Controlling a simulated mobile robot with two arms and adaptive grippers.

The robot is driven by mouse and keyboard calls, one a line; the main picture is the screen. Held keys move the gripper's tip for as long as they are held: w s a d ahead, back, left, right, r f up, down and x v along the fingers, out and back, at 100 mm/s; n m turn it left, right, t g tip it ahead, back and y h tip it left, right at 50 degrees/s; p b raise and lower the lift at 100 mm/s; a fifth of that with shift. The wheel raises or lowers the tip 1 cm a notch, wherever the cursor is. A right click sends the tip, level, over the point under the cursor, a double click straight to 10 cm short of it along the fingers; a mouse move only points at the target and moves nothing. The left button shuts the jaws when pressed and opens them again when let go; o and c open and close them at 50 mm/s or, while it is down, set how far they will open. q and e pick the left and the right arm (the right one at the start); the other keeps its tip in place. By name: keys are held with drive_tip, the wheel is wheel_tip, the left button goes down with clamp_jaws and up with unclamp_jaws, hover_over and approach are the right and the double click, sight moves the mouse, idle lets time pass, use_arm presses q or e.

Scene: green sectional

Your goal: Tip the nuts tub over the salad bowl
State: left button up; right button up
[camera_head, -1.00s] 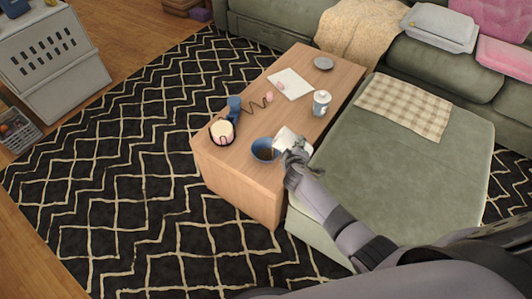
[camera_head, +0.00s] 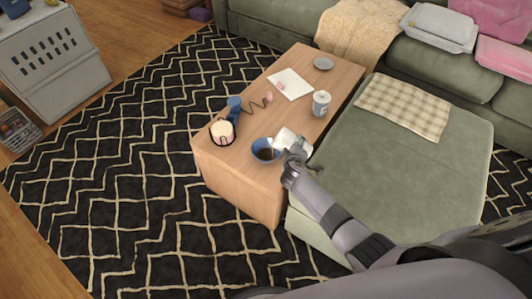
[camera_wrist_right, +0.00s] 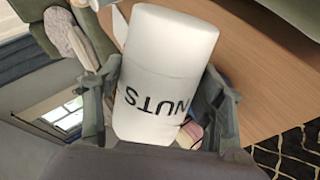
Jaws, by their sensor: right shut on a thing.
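The white nuts tub (camera_head: 289,139) is held by my right gripper (camera_head: 295,150), low over the near end of the wooden table. In the right wrist view the tub (camera_wrist_right: 162,60), lettered "NUTS", sits between the two fingers of the right gripper (camera_wrist_right: 160,105). The tub is tilted, its far end leaning towards the blue salad bowl (camera_head: 257,154) just to its left. The bowl has something dark inside; the details are too small to make out. The tub's mouth is not clearly visible. My left gripper is out of view.
The table (camera_head: 240,180) also holds a cream-coloured container (camera_head: 222,132), a blue item (camera_head: 234,104), a lidded white canister (camera_head: 321,103), a white sheet (camera_head: 291,83) and a grey disc (camera_head: 323,63). The green sectional (camera_head: 400,160) borders the table on the right.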

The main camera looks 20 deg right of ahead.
drive_tip(key=shift+r, duration=0.1)
drive_tip(key=shift+w+r, duration=0.1)
idle(0.4)
idle(0.3)
drive_tip(key=shift+r+p, duration=0.1)
drive_tip(key=shift+p, duration=0.2)
drive_tip(key=shift+a+r+n+g+h+p, duration=0.1)
drive_tip(key=shift+r+n+g+h+p, duration=0.2)
drive_tip(key=shift+g+p, duration=0.1)
idle(0.5)
idle(0.3)
drive_tip(key=shift+w+r+n+g+p, duration=0.15)
drive_tip(key=shift+r+n+g+p, duration=0.15)
idle(1.3)
drive_tip(key=shift+a+r+h, duration=0.1)
drive_tip(key=shift+r+h, duration=0.05)
drive_tip(key=shift+h, duration=0.15)
